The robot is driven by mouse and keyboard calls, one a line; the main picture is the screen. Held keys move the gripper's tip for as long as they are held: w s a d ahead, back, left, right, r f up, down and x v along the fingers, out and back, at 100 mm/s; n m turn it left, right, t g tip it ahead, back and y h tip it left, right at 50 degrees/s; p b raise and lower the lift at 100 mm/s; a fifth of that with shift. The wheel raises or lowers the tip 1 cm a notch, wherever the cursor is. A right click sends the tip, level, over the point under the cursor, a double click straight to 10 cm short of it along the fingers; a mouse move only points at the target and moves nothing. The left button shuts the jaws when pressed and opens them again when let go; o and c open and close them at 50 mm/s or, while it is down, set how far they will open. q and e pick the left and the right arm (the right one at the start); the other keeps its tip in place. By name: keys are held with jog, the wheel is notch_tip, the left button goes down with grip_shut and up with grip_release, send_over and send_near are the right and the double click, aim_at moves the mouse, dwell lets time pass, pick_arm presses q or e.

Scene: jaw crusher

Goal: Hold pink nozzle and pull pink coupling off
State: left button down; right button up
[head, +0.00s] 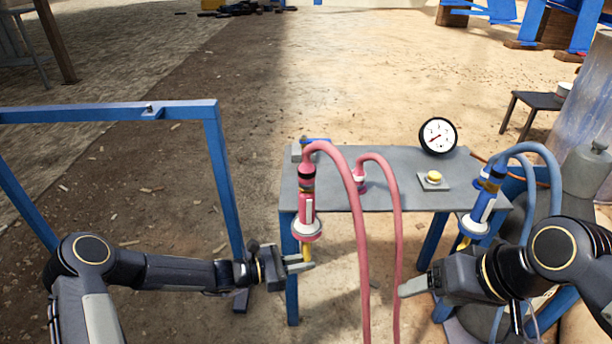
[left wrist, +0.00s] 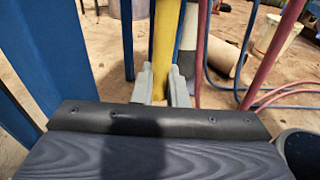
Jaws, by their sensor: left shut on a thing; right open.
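The pink nozzle (head: 305,212) hangs upright at the left front corner of the grey table, with a white lever, a pale collar and a yellow tube below. The pink coupling (head: 307,172) sits on its top, with a dark ring between them, and a pink hose arches from it. My left gripper (head: 303,262) is shut on the yellow tube below the collar. The left wrist view shows this yellow tube (left wrist: 165,45) between the fingertips. My right gripper (head: 412,287) is open and empty, low in front of the table, right of the hanging pink hoses.
The grey table (head: 400,196) carries a round gauge (head: 437,135) and a yellow button (head: 433,177). A second pink hose (head: 395,230) rises from a fitting on it. A blue nozzle (head: 482,208) hangs at the right corner. A blue frame (head: 215,160) stands left.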

pick_arm(q)
jog(key=c, duration=1.4)
grip_release()
jog(key=shift+o, duration=0.2)
